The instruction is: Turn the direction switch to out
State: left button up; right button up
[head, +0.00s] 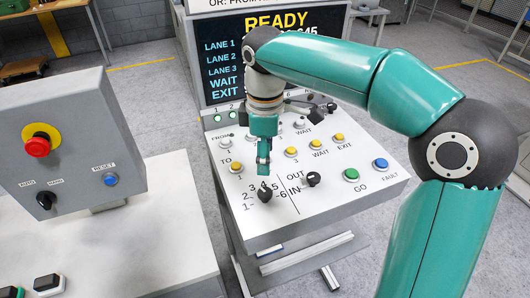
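The direction switch (313,179) is a small black knob on the sloped white control panel (345,205), just right of the printed words OUT and IN. Which way its pointer faces is too small to tell. My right arm reaches over the panel from the right. Its teal gripper (263,168) points down, left of the direction switch and apart from it. It is just above a black rotary knob (265,193) ringed by numbers. Whether it touches that knob, and whether its fingers are open or shut, is not clear. My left gripper is not in view.
Several yellow buttons (291,152), a green GO button (351,174) and a blue FAULT button (380,163) surround the switch. A screen (222,60) reading READY stands behind. At the left is a grey box (75,130) with a red emergency button (37,146).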

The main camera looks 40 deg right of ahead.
aim_at(313, 178)
jog(key=k, duration=1)
